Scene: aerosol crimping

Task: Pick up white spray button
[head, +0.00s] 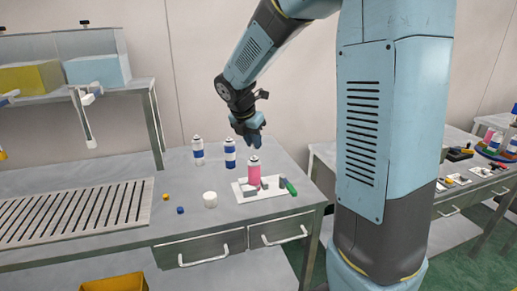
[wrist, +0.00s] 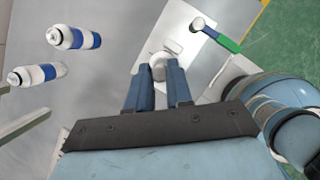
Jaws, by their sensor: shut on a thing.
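My gripper (head: 252,143) is above the workbench, over the pink can in the head view. In the wrist view its two blue fingers are shut on a small white round piece, the white spray button (wrist: 158,62), held between the fingertips. The button is too small to make out in the head view. In the wrist view I cannot make out the pink can.
Two white-and-blue cans (head: 198,151) (head: 230,153) stand behind the tray. A green-handled tool (head: 288,187) and grey blocks (head: 249,190) lie on the tray. A white cylinder (head: 210,200), a blue cap (head: 180,210) and an orange cap (head: 166,197) sit to the left.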

